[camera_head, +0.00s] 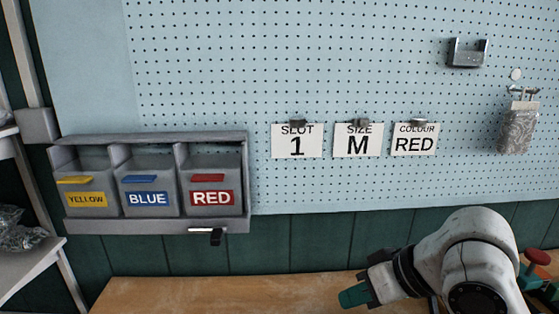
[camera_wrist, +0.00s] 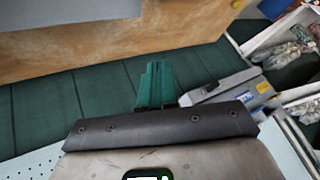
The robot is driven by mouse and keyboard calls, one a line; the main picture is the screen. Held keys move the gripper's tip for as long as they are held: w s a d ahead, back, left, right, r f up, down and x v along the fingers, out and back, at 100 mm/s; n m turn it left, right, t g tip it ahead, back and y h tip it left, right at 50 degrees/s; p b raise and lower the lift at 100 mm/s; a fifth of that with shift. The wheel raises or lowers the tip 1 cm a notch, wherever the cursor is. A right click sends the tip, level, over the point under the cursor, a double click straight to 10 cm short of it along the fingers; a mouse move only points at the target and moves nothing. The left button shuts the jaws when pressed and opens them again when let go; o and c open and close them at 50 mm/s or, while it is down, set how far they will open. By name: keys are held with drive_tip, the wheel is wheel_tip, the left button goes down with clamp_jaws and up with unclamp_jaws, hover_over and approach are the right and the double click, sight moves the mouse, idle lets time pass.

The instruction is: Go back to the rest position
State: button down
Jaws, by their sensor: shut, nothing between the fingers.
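My gripper (camera_head: 357,295) has green fingers and is low at the right of centre in the head view, over the wooden bench. In the wrist view its green fingers (camera_wrist: 157,84) are together with nothing between them. It touches none of the bins or cards. My white arm reaches in from the lower right.
A grey bin rack (camera_head: 150,227) labelled YELLOW, BLUE and RED hangs at left. Cards reading SLOT 1 (camera_head: 297,142), SIZE M (camera_head: 358,140) and COLOUR RED (camera_head: 415,140) hang on the pegboard (camera_head: 330,60). A bag (camera_head: 518,128) hangs at right. The wooden bench (camera_head: 220,291) is clear at left.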

drive_tip(key=s+d+f+m+t+h, duration=0.1)
drive_tip(key=s+d+f+m, duration=0.1)
drive_tip(key=s+f, duration=0.35)
drive_tip(key=s+d+f+m+t+h, duration=0.1)
drive_tip(key=s+f+m+t, duration=0.1)
drive_tip(key=f, duration=0.7)
drive_tip(key=s+d+f+g+h, duration=0.1)
drive_tip(key=s+d+f+g, duration=0.1)
drive_tip(key=s+f, duration=0.3)
drive_tip(key=s+d+f+g+h, duration=0.2)
drive_tip(key=s+d+f, duration=0.3)
drive_tip(key=s, duration=0.4)
drive_tip(key=s+d+f+m+g+h, duration=0.1)
drive_tip(key=s+d+f, duration=0.3)
drive_tip(key=s, duration=0.4)
drive_tip(key=shift+f+g+h, duration=0.3)
drive_tip(key=shift+f+g, duration=0.2)
drive_tip(key=shift+g, duration=0.2)
drive_tip(key=shift+s, duration=0.1)
